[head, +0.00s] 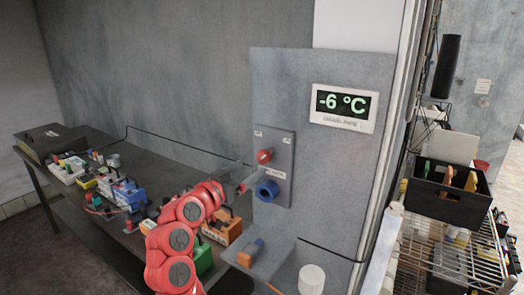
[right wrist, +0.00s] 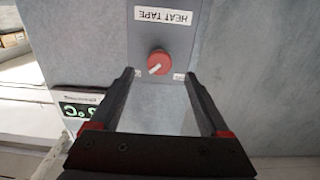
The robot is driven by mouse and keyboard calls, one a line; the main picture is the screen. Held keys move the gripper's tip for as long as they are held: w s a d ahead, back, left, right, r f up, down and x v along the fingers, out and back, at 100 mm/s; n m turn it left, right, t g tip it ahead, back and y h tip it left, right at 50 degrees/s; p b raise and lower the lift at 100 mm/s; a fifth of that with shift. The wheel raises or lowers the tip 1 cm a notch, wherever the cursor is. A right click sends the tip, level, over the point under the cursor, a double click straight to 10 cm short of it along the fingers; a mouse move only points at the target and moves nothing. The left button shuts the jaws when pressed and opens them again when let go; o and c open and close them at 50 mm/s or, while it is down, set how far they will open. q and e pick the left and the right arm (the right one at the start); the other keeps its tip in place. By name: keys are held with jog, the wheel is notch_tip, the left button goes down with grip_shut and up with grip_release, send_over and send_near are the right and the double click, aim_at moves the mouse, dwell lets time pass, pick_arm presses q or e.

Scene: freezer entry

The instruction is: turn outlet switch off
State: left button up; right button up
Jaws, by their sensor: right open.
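A grey switch plate (head: 283,140) on the wall panel carries a red rotary knob (head: 265,155) above a blue socket (head: 267,190). In the right wrist view, which looks upside down, the red knob (right wrist: 158,61) has a white pointer mark slanting to the lower left. A "HEAT TAPE" label (right wrist: 165,16) sits near it. My right gripper (head: 240,178) is close to the plate in the head view. In the right wrist view my right gripper (right wrist: 160,75) is open, its fingertips to either side of the knob's line, with nothing held. My left gripper is not in view.
A -6 °C display (head: 343,105) is on the panel, right of the plate. A dark table (head: 90,215) with several tools and devices stands at the left. A wire shelf (head: 465,262) with a black crate (head: 447,202) is at the right. A white cylinder (head: 311,279) is low in front.

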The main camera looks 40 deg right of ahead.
aim_at(262, 159)
jog(key=p+x, duration=0.1)
jog(key=x, duration=0.2)
jog(key=p+x, duration=0.1)
jog(key=x, duration=0.3)
jog(key=shift+d+r+p, duration=0.2)
jog(key=shift+p, duration=0.15)
jog(key=shift+w+d+f, duration=0.1)
jog(key=shift+w+d, duration=0.1)
jog(key=shift+d, duration=0.1)
grip_shut()
